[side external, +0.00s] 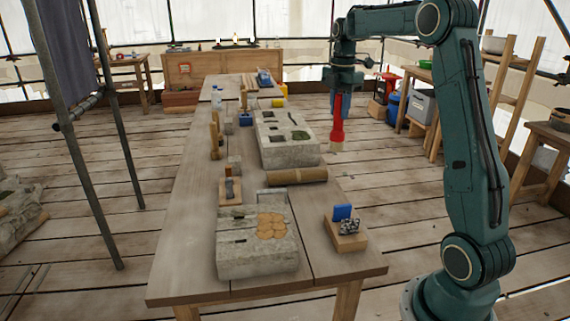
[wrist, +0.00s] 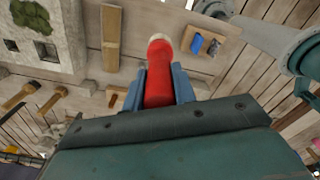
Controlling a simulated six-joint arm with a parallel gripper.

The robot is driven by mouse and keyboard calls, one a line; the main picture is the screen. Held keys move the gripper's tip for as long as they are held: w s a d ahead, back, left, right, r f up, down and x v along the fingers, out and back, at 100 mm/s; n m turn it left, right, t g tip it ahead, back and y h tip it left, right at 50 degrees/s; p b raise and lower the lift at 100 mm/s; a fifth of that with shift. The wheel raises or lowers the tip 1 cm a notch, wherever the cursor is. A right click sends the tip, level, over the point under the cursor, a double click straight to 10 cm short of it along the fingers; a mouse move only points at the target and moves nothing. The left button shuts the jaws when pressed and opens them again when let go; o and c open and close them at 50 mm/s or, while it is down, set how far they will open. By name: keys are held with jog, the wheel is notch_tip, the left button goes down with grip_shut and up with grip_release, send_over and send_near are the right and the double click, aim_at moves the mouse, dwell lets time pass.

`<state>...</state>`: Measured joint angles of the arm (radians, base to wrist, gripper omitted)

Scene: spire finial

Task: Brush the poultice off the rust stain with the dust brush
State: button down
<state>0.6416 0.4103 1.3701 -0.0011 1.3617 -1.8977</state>
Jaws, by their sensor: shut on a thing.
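My gripper (side external: 341,92) is shut on the dust brush (side external: 338,120), which has a red handle and a pale tip pointing down. In the wrist view the brush (wrist: 158,80) sits between the two blue-grey fingers. In the side view it hangs to the right of the far stone block, apart from the near block. The poultice does not show in the wrist view.
A far stone block with moss (side external: 287,150) stands behind a wooden roller (side external: 296,176). A wooden tray (side external: 346,240) with a blue block and a speckled item sits right of the near block. Small wooden tools (side external: 215,137) line the table's left side. The table's near right corner is clear.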

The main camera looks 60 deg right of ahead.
dwell(0.5)
jog(key=a+f+n, duration=0.2)
jog(key=a+f, duration=0.1)
jog(key=a, duration=1.1)
jog(key=a+f+n, duration=0.2)
jog(key=a+f, duration=0.1)
jog(key=a, duration=1.1)
jog(key=shift+s+a+n, duration=0.2)
jog(key=shift+a+n, duration=0.1)
jog(key=shift+a, duration=0.05)
jog(key=shift+f, duration=0.1)
jog(key=shift+f, duration=3.4)
